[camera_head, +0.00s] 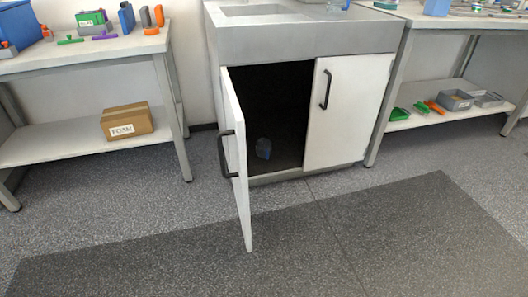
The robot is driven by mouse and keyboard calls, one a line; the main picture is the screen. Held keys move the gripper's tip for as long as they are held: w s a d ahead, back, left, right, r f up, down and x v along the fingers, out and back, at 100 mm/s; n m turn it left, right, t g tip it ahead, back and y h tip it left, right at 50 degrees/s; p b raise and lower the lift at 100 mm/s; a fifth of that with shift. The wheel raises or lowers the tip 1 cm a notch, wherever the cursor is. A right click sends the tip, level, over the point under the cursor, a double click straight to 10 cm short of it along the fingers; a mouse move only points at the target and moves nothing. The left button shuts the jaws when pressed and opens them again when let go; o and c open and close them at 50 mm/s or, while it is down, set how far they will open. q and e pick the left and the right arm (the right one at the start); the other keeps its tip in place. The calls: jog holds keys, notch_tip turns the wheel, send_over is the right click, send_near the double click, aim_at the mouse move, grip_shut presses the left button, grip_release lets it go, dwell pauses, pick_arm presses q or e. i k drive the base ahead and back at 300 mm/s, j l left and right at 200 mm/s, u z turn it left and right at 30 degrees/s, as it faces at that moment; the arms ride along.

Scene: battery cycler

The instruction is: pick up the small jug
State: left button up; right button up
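The cabinet's left door (238,165) stands open toward me, with a black handle (226,155). The right door (347,115) is shut. Neither of my grippers shows in the head view.
A workbench (70,52) with tools and a cardboard box (127,121) on its lower shelf stands left. Another bench (470,22) with bins (455,100) on its shelf stands right. The floor mat (330,240) before the cabinet is clear; the open door juts over it.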

aim_at(263, 145)
jog(key=u, duration=0.55)
jog(key=i+l+u, duration=0.2)
jog(key=u, duration=0.15)
jog(key=i+l+u, duration=0.15)
jog(key=l+u, duration=0.2)
jog(key=i+l+u, duration=0.15)
jog(key=l+u, duration=0.25)
jog(key=i+l, duration=0.1)
jog(key=l, duration=0.4)
jog(key=i+l+u, duration=0.15)
jog(key=l, duration=0.95)
jog(key=i+j+u, duration=0.05)
